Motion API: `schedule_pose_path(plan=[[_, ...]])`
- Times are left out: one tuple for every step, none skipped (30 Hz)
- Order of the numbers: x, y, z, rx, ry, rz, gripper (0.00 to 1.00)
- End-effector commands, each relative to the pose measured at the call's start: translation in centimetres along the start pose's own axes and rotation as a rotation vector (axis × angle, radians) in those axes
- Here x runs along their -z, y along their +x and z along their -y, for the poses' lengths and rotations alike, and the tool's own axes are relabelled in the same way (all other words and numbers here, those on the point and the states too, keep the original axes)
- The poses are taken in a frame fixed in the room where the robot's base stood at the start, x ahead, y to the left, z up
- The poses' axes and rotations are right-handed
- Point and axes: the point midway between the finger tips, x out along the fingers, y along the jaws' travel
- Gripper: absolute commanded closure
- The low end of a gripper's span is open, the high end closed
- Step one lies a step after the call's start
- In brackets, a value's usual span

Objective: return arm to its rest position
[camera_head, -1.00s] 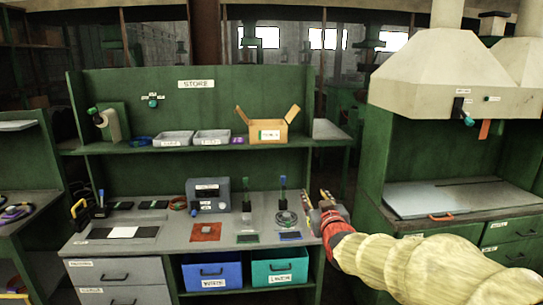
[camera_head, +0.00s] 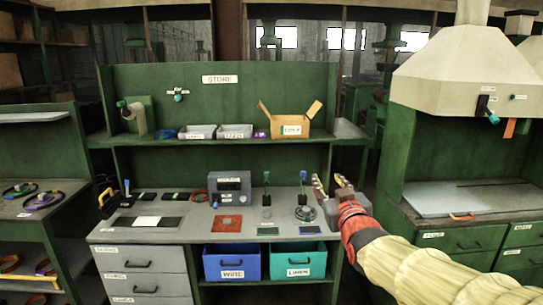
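My gripper (camera_head: 329,183) is in the head view right of centre, in front of the right end of the green workbench. Its two fingers stand apart with a gap between them, and I see nothing held there. Behind it comes a red wrist part, then my arm in a ribbed cream sleeve (camera_head: 430,272) reaching in from the lower right corner. The arm hides part of the space between the bench and the hood station.
The bench top (camera_head: 185,232) holds a grey device (camera_head: 229,186), a red mat (camera_head: 227,224) and small tools. Blue (camera_head: 231,262) and teal (camera_head: 293,262) bins sit below. A cardboard box (camera_head: 290,126) stands on the shelf. A fume hood (camera_head: 450,75) stands right.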

Motion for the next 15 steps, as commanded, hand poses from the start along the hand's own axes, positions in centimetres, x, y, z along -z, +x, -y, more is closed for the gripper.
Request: schedule_pose_path(plan=[[0.1, -0.3, -0.1, -0.002, 0.0, -0.002, 0.64], [0.2, -0.4, -0.1, -0.002, 0.0, -0.003, 0.64], [0.3, -0.5, -0.2, -0.003, 0.001, -0.005, 0.64], [0.4, -0.6, -0.2, -0.003, 0.001, -0.005, 0.64], [0.4, -0.7, -0.2, -0.004, 0.001, -0.006, 0.64], [0.4, -0.7, -0.3, -0.004, 0.005, -0.005, 0.64], [0.2, -0.8, -0.2, -0.002, 0.007, 0.003, 0.64], [-0.1, -0.8, -0.2, -0.001, 0.011, 0.015, 0.64], [-0.9, -0.8, -0.1, 0.004, 0.017, 0.043, 0.64], [-1.7, -0.9, 0.1, 0.009, 0.023, 0.072, 0.64], [-2.7, -1.0, 0.3, 0.014, 0.03, 0.11, 0.64], [-4.6, -1.3, 0.6, 0.023, 0.039, 0.173, 0.64], [-6.3, -1.7, 0.9, 0.031, 0.048, 0.229, 0.64], [-8.1, -2.1, 1.3, 0.039, 0.057, 0.288, 0.64], [-10.5, -3.3, 1.7, 0.049, 0.07, 0.372, 0.64]])
